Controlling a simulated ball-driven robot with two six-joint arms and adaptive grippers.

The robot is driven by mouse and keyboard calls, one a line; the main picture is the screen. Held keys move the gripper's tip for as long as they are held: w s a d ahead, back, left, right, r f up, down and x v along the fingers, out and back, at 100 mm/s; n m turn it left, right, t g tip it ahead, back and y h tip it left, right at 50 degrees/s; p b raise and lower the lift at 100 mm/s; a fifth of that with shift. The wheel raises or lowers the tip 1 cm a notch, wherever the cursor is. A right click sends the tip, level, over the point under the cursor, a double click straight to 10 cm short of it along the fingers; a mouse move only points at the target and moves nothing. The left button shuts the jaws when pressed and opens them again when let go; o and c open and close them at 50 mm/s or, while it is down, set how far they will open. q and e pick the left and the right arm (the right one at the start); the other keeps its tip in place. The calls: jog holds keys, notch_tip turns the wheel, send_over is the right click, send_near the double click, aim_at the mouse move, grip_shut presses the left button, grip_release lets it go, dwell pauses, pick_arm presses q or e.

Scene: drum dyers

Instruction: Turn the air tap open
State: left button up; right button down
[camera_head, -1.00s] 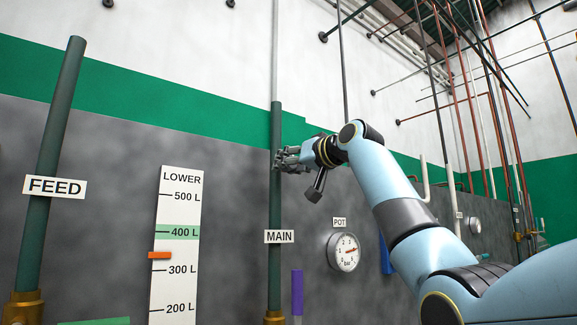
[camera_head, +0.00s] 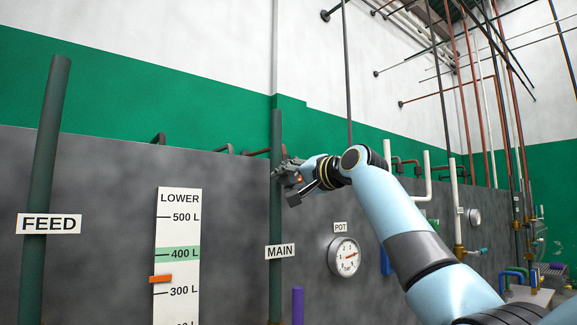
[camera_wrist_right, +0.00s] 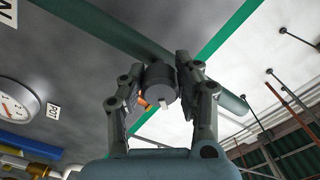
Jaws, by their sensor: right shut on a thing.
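My right gripper (camera_head: 287,178) is beside the green pipe labelled MAIN (camera_head: 277,220), near its upper part in the head view. In the right wrist view the gripper (camera_wrist_right: 166,88) is shut on a dark grey round knob (camera_wrist_right: 160,82) with a small pale piece at its front. This knob looks like the air tap, but no label on it can be read. A small orange piece (camera_wrist_right: 146,103) shows beside it. The green pipe (camera_wrist_right: 110,32) runs behind the fingers. In the head view the fingers hide most of the knob. My left gripper is out of view.
The grey wall carries a LOWER level scale (camera_head: 177,235) with an orange marker (camera_head: 161,279), and a POT gauge (camera_head: 345,257). A green FEED pipe (camera_head: 42,180) stands at left. A purple post (camera_head: 297,303) and blue pipe (camera_head: 386,262) are close below my arm. More pipes stand at right.

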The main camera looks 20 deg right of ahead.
jog(key=shift+m+p, duration=1)
jog(key=shift+p, duration=0.05)
jog(key=c, duration=0.9)
grip_release()
jog(key=shift+s+d, duration=0.1)
jog(key=v, duration=1.1)
jog(key=shift+s, duration=0.4)
jog(key=shift+d, duration=0.1)
